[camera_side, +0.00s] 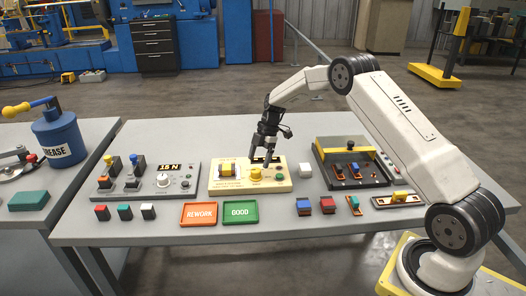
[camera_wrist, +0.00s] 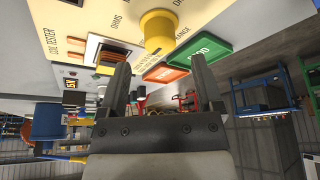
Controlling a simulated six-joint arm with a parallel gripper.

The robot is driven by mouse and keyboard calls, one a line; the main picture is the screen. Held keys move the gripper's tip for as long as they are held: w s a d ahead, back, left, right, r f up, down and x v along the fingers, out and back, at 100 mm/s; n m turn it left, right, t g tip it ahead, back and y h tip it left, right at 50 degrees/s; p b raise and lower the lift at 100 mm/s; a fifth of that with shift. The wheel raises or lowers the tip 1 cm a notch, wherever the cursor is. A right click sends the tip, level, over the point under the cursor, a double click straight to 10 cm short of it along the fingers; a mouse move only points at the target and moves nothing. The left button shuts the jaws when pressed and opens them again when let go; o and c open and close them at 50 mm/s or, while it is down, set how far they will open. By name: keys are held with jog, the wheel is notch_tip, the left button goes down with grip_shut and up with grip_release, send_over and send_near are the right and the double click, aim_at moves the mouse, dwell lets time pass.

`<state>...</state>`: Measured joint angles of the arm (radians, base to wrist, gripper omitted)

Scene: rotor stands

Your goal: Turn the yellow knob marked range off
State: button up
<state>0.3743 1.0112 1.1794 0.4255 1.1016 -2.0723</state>
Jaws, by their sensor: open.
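The yellow knob (camera_side: 255,174) stands on the right half of the cream tester panel (camera_side: 218,187). In the wrist view the yellow knob (camera_wrist: 158,32) shows large and round, with the word RANGE printed beside it on the panel (camera_wrist: 215,18). Its pointer direction cannot be made out. My gripper (camera_side: 258,158) is just above and behind the knob in the side view, fingers pointing down. In the wrist view my gripper (camera_wrist: 158,62) is open and empty, and the knob lies beyond the fingertips, between their lines. I see no contact with it.
An orange REWORK tray (camera_side: 199,223) and green GOOD tray (camera_side: 240,222) lie in front. A grey control box (camera_side: 150,195) is at left, a white block (camera_side: 304,170) and dark fixture box (camera_side: 320,152) at right.

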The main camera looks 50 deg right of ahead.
jog(key=shift+v, duration=1.85)
jog(key=shift+a, duration=0.15)
jog(key=s+a+r+m+h, duration=0.1)
jog(key=s+a+m, duration=0.4)
jog(key=s, duration=0.3)
jog(key=s+a+r+m+t+h, duration=0.1)
jog(key=s+a+m+h, duration=0.1)
jog(key=s+a+m, duration=0.3)
jog(key=s+a+r+m+t+h, duration=0.1)
jog(key=s+a+m, duration=0.4)
jog(key=s, duration=0.8)
jog(key=shift+s+a+r+m+h, duration=0.2)
jog(key=shift+a+r+m+h, duration=0.1)
jog(key=shift+m, duration=0.7)
